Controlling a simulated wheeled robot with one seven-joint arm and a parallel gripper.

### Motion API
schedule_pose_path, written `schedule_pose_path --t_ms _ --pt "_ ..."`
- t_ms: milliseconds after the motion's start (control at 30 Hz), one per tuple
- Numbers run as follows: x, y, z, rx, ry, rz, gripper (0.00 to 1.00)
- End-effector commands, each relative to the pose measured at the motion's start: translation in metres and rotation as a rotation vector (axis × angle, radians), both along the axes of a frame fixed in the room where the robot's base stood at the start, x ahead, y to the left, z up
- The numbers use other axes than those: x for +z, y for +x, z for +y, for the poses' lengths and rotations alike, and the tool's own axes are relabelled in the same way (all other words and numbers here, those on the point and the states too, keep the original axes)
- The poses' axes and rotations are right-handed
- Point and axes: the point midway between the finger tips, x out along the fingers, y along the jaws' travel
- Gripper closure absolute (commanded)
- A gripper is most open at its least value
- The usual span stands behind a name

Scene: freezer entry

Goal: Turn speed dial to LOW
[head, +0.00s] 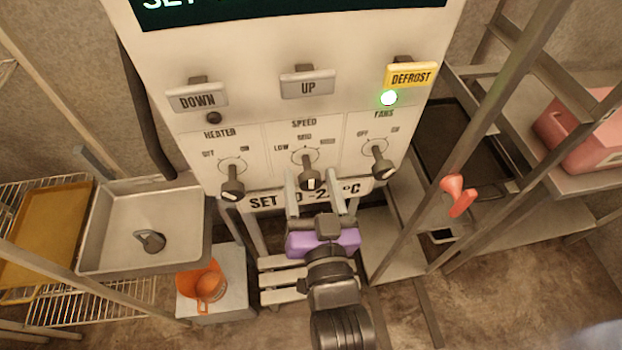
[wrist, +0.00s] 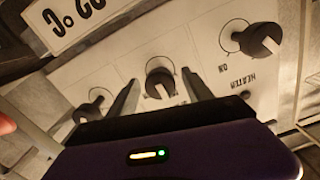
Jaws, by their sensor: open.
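The speed dial (head: 309,173) is a black knob in the middle of the white control panel's lower row. LOW is printed at its upper left and MID above it; the label at its right is blurred. I cannot tell for sure which label the knob points to. My gripper (head: 314,178) is open in front of the panel, just below and around the dial in the head view. In the wrist view the speed dial (wrist: 160,84) appears between the two grey fingers of my gripper (wrist: 160,92), with gaps on both sides. Contact is not visible.
The heater dial (head: 232,181) and fans dial (head: 379,160) flank the speed dial. Above are DOWN (head: 197,98), UP (head: 308,84) and yellow DEFROST (head: 411,75) buttons, with a lit green lamp (head: 389,98). A temperature sign (head: 266,200) sits below, partly hidden by my gripper.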

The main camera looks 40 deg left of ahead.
Motion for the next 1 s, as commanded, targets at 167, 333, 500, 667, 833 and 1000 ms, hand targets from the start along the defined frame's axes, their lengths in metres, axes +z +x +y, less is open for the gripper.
schedule_pose_path --t_ms 167,333,500,667,833,1000 --pt "-0.0002 -0.0002 -0.0002 0.0 0.0 0.0 0.55" --pt "-0.0002 -0.0003 -0.0003 0.0 0.0 0.0 0.88" --pt "-0.0003 -0.0003 -0.0003 0.0 -0.001 -0.002 1.0" --pt "-0.001 -0.0003 -0.0003 0.0 -0.016 -0.018 1.0" --pt "-0.0023 -0.0006 0.0 0.001 -0.062 -0.073 1.0" --pt "-0.0031 -0.0003 -0.0004 0.0 -0.142 -0.167 1.0"
